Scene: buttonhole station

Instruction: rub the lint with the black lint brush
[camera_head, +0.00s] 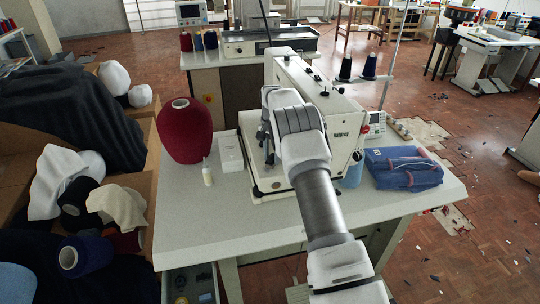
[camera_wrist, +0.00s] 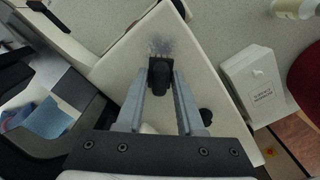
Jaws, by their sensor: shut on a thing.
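The black lint brush (camera_wrist: 160,76) is between the two grey fingers of my gripper (camera_wrist: 158,88) in the wrist view, and the gripper is shut on it. The lint (camera_wrist: 166,45) is a faint grey, fuzzy patch on the pale bed plate (camera_wrist: 120,62) of the sewing machine. The brush's far end lies at the near edge of the patch; I cannot tell whether it touches. In the head view my gripper (camera_head: 266,138) is over the machine bed, left of the machine's white head (camera_head: 318,115). My arm hides the brush and lint there.
A small white box (camera_wrist: 254,86) stands right of the bed plate; it also shows in the head view (camera_head: 230,152). A small bottle (camera_head: 207,172) and a big red thread cone (camera_head: 185,132) are farther left. Folded blue denim (camera_head: 403,168) lies at right. The table's front left (camera_head: 205,225) is clear.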

